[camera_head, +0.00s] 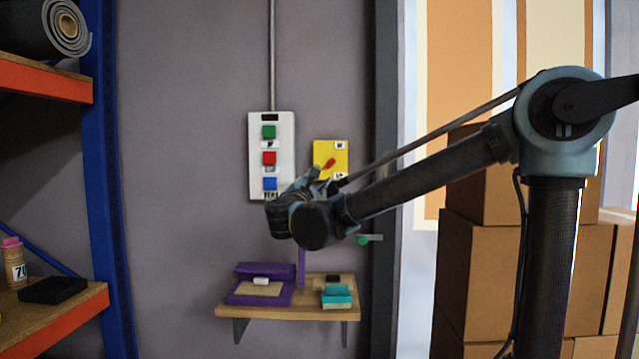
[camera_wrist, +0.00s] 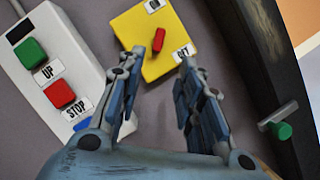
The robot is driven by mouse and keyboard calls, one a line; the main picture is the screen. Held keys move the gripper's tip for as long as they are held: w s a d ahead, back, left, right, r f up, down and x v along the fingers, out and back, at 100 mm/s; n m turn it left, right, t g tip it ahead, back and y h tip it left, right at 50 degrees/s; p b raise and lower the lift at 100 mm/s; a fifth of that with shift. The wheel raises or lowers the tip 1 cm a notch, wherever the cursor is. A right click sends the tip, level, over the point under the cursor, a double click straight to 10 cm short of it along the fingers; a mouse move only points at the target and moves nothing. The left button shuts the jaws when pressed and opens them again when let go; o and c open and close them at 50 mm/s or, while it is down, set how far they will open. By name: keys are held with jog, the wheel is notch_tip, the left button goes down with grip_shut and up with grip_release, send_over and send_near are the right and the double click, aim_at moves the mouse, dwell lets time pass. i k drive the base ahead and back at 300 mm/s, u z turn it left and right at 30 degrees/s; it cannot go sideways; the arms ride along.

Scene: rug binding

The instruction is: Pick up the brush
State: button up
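I cannot tell for sure which thing is the brush. A small teal block-like item (camera_head: 337,292) with a paler lower part lies at the right of the small wooden wall shelf (camera_head: 315,311) in the head view; it may be the brush. My gripper (camera_wrist: 164,60) is open and empty in the wrist view, its fingers spread in front of a yellow switch box (camera_wrist: 148,18) with a red lever (camera_wrist: 158,40). In the head view my gripper (camera_head: 318,178) is in front of the wall, above the shelf and apart from the teal item.
A purple item (camera_head: 264,271) with a white block (camera_head: 261,281) and a small black block (camera_head: 333,278) are also on the wall shelf. A button box (camera_head: 284,140) hangs left of the yellow box. Cardboard boxes (camera_head: 478,265) stand right; a storage rack (camera_head: 105,180) stands left.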

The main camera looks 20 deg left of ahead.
aim_at(334, 297)
jog(key=z, duration=0.05)
jog(key=k, duration=1)
jog(key=u, duration=0.05)
